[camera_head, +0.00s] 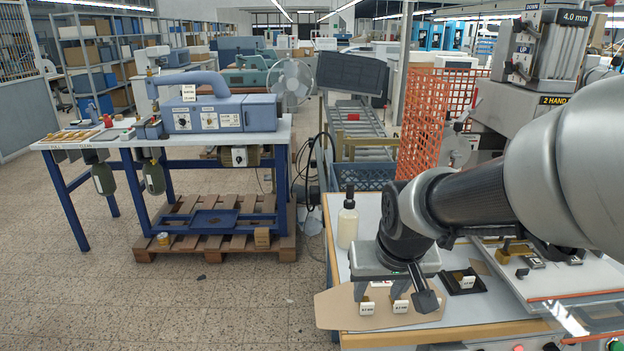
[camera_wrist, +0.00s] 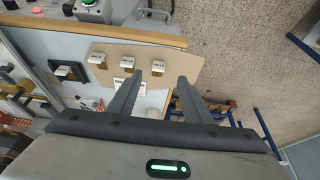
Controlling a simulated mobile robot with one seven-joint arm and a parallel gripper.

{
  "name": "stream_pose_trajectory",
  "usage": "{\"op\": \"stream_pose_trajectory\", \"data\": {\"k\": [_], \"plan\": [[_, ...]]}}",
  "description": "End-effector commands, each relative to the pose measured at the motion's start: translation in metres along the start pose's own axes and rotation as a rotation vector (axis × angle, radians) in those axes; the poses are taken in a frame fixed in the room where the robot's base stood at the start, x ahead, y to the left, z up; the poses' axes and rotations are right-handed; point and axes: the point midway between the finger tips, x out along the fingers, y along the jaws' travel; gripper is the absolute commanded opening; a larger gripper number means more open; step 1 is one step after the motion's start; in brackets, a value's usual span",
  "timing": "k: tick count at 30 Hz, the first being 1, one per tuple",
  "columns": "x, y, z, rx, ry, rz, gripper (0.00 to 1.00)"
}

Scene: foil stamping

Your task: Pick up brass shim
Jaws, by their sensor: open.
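Small brass-coloured pieces with white labels lie on a brown board (camera_head: 340,309); one such piece (camera_head: 366,299) is at the left, in front of my gripper, and a second label (camera_head: 400,307) is to its right. Another labelled brass piece (camera_head: 459,276) is on a small black tray. The label print is too small to read, so I cannot tell which piece is the brass shim. In the wrist view, labels stand in a row on the board (camera_wrist: 180,58), near the fingertips. My gripper (camera_wrist: 160,80) is open and empty above the board, pointing down. Its body hides part of the board.
A white bottle (camera_head: 348,222) stands behind my gripper on the workbench (camera_head: 338,262). A press (camera_head: 545,50) rises at the right, with a metal plate below it. A blue bench with a machine (camera_head: 220,112) stands farther left.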

Motion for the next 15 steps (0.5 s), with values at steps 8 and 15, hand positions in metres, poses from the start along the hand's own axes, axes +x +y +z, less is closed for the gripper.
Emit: {"op": "stream_pose_trajectory", "data": {"k": [8, 15], "plan": [[0.051, 0.000, 0.001, 0.000, -0.004, 0.000, 0.45], [0.067, 0.001, -0.002, 0.000, -0.003, 0.000, 0.45]]}}
